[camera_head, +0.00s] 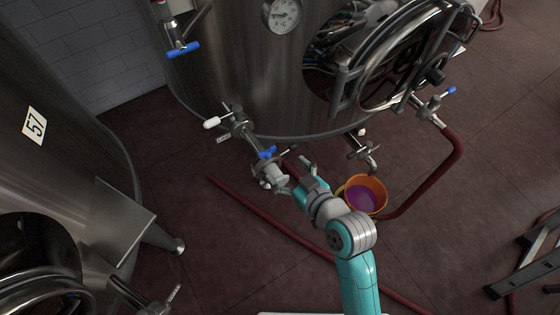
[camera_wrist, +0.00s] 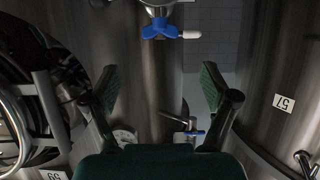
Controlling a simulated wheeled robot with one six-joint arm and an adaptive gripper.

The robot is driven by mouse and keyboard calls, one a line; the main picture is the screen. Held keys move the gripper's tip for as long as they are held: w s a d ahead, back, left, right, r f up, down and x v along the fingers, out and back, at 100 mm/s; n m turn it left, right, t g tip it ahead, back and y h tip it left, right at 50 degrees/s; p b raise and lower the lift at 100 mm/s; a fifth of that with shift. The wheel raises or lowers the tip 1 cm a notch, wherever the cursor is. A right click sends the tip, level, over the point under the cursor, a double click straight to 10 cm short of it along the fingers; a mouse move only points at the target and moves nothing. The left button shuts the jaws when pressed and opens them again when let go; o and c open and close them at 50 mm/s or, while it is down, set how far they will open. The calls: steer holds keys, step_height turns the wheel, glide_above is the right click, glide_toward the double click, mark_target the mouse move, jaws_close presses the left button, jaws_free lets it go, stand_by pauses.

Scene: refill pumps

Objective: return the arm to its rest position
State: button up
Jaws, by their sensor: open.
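My teal and grey arm reaches up from the bottom of the head view. My gripper (camera_head: 297,176) is at its end, near the outlet pipe with a blue-handled valve (camera_head: 267,153) at the foot of the big steel tank (camera_head: 235,80). In the wrist view my gripper (camera_wrist: 158,86) has its two dark green fingers wide apart, with nothing between them. A blue valve handle (camera_wrist: 158,29) shows beyond the fingertips in the wrist view, apart from them.
An orange bucket (camera_head: 381,193) with purple contents stands right of my gripper. Dark red hoses (camera_head: 270,217) lie on the floor. Tank 57 (camera_head: 60,150) stands at left. The big tank's round hatch is open (camera_head: 385,60). A black frame (camera_head: 535,255) is at lower right.

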steer(key=shift+s+d+r, duration=0.15)
steer(key=shift+s+d, duration=0.05)
steer(key=shift+s, duration=0.1)
stand_by(0.4)
steer(key=s+d+f+m+t+h, duration=0.1)
steer(key=s+d+f+m+h, duration=0.15)
steer(key=s+d, duration=0.4)
steer(key=s+d+f+m+t+h, duration=0.1)
steer(key=s+d+f+m+h, duration=0.15)
steer(key=s+d, duration=0.4)
steer(key=s+d+r+m+h, duration=0.1)
steer(key=s+d+r, duration=0.1)
steer(key=s, duration=0.7)
steer(key=s+d+r+m+t+h, duration=0.1)
steer(key=s+d+r, duration=0.1)
steer(key=s, duration=0.7)
steer(key=shift+r+t, duration=0.3)
steer(key=shift+r, duration=0.2)
